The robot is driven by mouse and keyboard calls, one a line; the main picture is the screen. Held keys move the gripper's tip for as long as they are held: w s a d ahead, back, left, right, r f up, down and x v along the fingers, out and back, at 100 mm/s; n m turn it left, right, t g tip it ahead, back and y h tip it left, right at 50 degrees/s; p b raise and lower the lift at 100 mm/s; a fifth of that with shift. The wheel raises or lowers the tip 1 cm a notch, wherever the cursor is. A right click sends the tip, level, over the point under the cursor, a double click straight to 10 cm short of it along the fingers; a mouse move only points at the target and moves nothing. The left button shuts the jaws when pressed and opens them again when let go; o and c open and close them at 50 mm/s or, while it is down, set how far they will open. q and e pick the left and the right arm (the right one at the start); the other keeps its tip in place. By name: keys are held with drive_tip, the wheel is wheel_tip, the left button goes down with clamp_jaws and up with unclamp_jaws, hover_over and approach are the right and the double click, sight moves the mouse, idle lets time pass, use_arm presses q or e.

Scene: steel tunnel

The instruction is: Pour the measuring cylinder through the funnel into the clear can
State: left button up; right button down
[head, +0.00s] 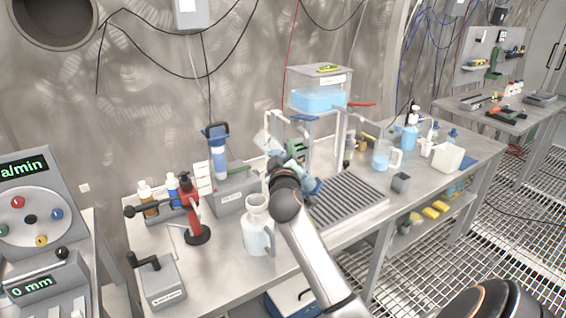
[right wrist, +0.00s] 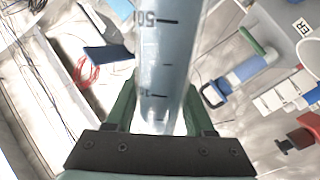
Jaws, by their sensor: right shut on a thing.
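The measuring cylinder (right wrist: 165,60) is clear, with black graduation marks. In the right wrist view it stands between the green fingers of my right gripper (right wrist: 158,118), which is shut on it. It looks pale blue inside; the liquid level is unclear. In the head view my right gripper (head: 292,158) is above the bench, and a pale, tilted part of the cylinder (head: 268,142) shows at its left. The clear can (head: 257,234), with a handle, stands on the bench below and left of the gripper. A pale funnel (head: 256,205) sits in its mouth. My left gripper is out of view.
A tank of blue liquid (head: 318,98) stands behind my gripper, with a ribbed drain tray (head: 345,203) to the right. A red stand (head: 192,210) and a grey box with a blue-handled device (head: 236,190) are left and behind the can. A blue-filled jug (head: 381,156) stands farther right.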

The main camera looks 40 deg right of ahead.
drive_tip(key=shift+s+d+f+n+p, duration=0.3)
drive_tip(key=shift+d+f+n, duration=0.1)
drive_tip(key=shift+n, duration=0.4)
drive_tip(key=shift+f, duration=0.1)
drive_tip(key=f+n, duration=0.1)
drive_tip(key=n, duration=0.1)
drive_tip(key=shift+s+d+f+n, duration=0.15)
drive_tip(key=shift+f+n, duration=0.15)
drive_tip(key=shift+f, duration=0.1)
drive_tip(key=shift+d+f+n, duration=0.1)
drive_tip(key=shift+f+n, duration=0.95)
drive_tip(key=shift+n, duration=0.15)
